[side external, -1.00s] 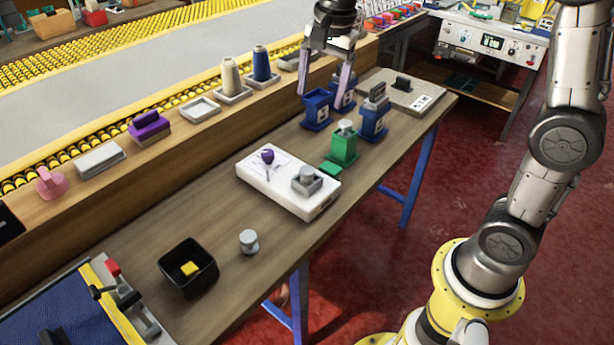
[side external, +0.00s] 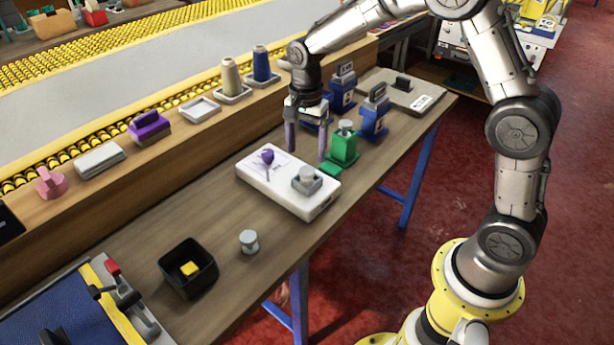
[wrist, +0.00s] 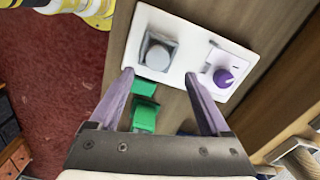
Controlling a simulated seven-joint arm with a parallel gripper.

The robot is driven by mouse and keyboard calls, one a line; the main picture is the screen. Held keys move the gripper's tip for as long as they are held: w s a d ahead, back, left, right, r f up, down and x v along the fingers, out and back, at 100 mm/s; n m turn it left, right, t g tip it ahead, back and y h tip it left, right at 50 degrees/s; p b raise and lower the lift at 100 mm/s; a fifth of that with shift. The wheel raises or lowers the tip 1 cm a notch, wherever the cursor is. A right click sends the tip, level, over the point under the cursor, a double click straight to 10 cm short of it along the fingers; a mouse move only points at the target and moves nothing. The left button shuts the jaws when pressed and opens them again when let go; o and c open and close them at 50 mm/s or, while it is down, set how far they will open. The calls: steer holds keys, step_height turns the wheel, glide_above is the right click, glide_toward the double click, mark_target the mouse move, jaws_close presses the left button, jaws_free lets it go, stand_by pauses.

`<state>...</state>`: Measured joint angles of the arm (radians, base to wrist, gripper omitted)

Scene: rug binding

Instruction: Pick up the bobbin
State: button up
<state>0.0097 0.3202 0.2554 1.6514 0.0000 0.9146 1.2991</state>
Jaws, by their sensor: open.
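A small grey spool-shaped piece, which looks like the bobbin (side external: 249,242), stands upright on the wooden table between a black bin and a white box. It does not show in the wrist view. My gripper (side external: 307,152) is open and empty, pointing down above the table behind the white box. In the wrist view my gripper (wrist: 159,76) has its two fingers apart, with nothing held between them. A similar grey round piece (side external: 306,175) sits in a square holder on the white box (side external: 262,182); it shows in the wrist view too (wrist: 158,56).
A purple knob (side external: 267,156) stands on the white box. A green dispenser (side external: 344,145) is close beside my gripper, with blue containers (side external: 374,118) behind. A black bin (side external: 188,278) holds a yellow block. The table between bin and white box is mostly clear.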

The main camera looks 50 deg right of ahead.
mark_target(307, 170)
steer(key=shift+s+a+f, duration=0.1)
steer(key=shift+s+f, duration=0.05)
steer(key=shift+f, duration=1.15)
steer(key=shift+s+a+f, duration=0.1)
steer(key=shift+f, duration=1.2)
jaws_close()
